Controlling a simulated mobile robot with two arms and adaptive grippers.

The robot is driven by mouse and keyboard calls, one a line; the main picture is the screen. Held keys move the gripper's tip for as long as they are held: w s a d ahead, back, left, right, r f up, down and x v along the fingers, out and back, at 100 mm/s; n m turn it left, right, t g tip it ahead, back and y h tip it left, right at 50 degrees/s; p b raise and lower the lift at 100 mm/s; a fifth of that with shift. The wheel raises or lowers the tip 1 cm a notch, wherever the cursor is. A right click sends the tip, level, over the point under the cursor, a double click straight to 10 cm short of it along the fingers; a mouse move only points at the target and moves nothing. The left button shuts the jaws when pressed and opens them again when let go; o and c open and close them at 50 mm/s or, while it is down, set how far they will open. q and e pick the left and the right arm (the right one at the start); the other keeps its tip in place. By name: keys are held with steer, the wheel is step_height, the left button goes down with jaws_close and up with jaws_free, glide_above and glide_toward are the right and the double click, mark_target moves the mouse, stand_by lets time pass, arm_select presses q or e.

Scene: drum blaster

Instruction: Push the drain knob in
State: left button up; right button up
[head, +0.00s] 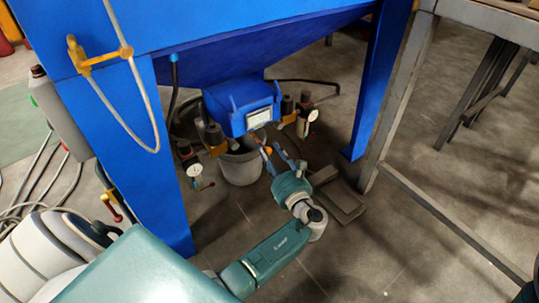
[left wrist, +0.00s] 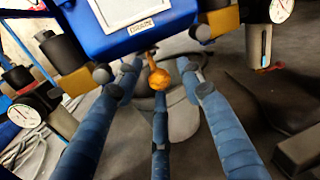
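The drain knob (left wrist: 159,79) is a small orange ball on a short stem below the blue box (left wrist: 130,25). It shows in the left wrist view, and as a small orange spot in the head view (head: 268,150). My left gripper (head: 280,157) is below and in front of the blue box. In the left wrist view its blue fingers (left wrist: 158,85) are spread, with the knob between the two outer ones and just past the tip of the middle one. Whether the middle finger touches the knob I cannot tell. My right gripper is not in view.
A grey bucket (head: 240,168) stands under the blue box. Gauges and valves flank the box, with one gauge (head: 194,170) at left and another (head: 312,115) at right. Blue legs stand on both sides. A dark flat object (head: 340,199) lies on the floor.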

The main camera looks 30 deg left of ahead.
arm_select(q)
steer(key=shift+c, duration=0.5)
jaws_close()
